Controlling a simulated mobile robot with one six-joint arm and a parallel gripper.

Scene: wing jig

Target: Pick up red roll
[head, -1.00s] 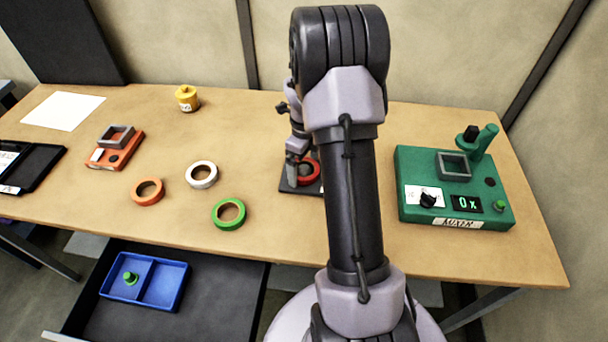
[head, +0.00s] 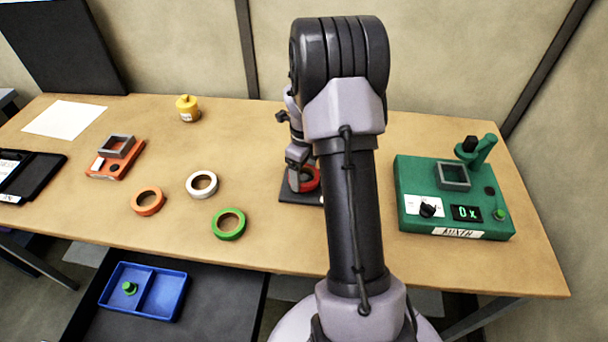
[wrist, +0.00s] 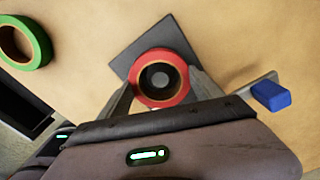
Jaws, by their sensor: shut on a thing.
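The red roll (wrist: 183,66) sits between the two fingers of my gripper (wrist: 162,92) in the wrist view, with a finger against each side. In the head view the red roll (head: 313,178) is partly hidden behind my arm, and my gripper (head: 296,178) is at its left side. A dark square plate (wrist: 128,58) lies under the roll; I cannot tell whether the roll touches it. A round grey piece shows inside the roll's hole. My gripper is shut on the red roll.
Green (head: 229,224), white (head: 190,186) and orange (head: 148,201) rolls lie to the left. A green machine (head: 408,216) stands at the right. A blue object (wrist: 271,96) is beside my gripper. An open drawer holds a blue tray (head: 182,297).

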